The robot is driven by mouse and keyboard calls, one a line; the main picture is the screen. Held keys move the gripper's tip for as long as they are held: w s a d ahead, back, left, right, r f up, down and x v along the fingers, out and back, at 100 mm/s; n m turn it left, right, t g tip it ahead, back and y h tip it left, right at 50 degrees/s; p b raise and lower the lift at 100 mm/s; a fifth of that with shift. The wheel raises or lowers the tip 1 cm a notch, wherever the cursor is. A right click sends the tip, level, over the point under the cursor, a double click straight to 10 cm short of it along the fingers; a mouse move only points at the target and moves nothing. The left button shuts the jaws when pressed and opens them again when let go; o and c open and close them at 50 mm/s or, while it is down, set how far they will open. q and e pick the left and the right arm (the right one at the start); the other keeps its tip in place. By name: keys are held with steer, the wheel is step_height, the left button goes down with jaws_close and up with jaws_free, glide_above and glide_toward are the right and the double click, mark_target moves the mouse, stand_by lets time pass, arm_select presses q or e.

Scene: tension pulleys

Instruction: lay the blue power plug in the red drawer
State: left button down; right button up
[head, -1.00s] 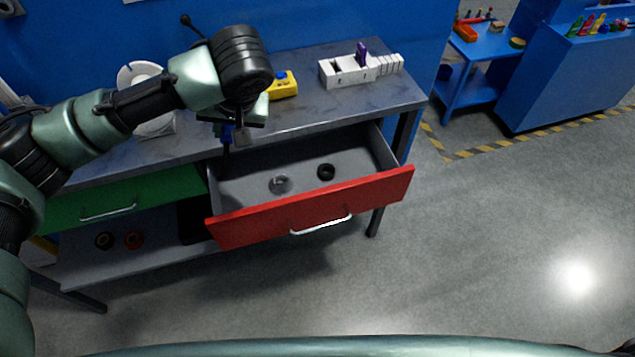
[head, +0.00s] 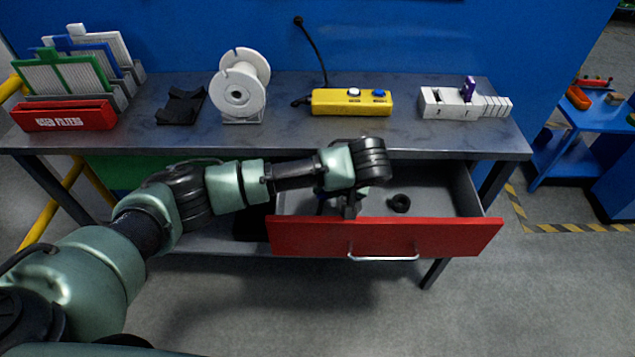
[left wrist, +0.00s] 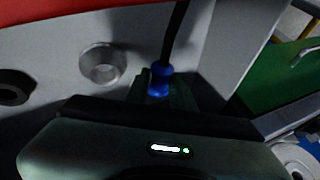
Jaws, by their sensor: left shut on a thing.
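The blue power plug (left wrist: 160,80) is between the fingers of my left gripper (left wrist: 158,95) in the left wrist view, its dark cable running up the picture. In the head view my left gripper (head: 347,208) points down into the open red drawer (head: 440,236), behind its front panel, towards the left part. The plug is hard to make out there behind the gripper and the panel. I cannot tell whether it touches the drawer floor. The drawer's red front also shows in the left wrist view (left wrist: 50,10). My right gripper is not in view.
The drawer holds a black ring (head: 400,203) and a metal cup-like part (left wrist: 102,65) close to the plug. The closed green drawer (head: 115,172) is to the left. On the bench stand a yellow power strip (head: 335,103), a white spool (head: 240,90) and a white block (head: 440,105).

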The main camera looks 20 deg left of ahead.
arm_select(q)
steer(key=w+a, duration=0.2)
steer(key=a, duration=0.1)
steer(key=shift+w+f, duration=0.1)
steer(key=shift+w, duration=0.1)
steer(key=shift+f, duration=0.45)
steer(key=shift+f+p, duration=0.3)
steer(key=shift+f, duration=0.3)
steer(key=c, duration=1.2)
jaws_free()
steer(key=shift+r, duration=0.25)
steer(key=v, duration=1.2)
steer(key=shift+r+p, duration=0.3)
steer(key=shift+r, duration=0.05)
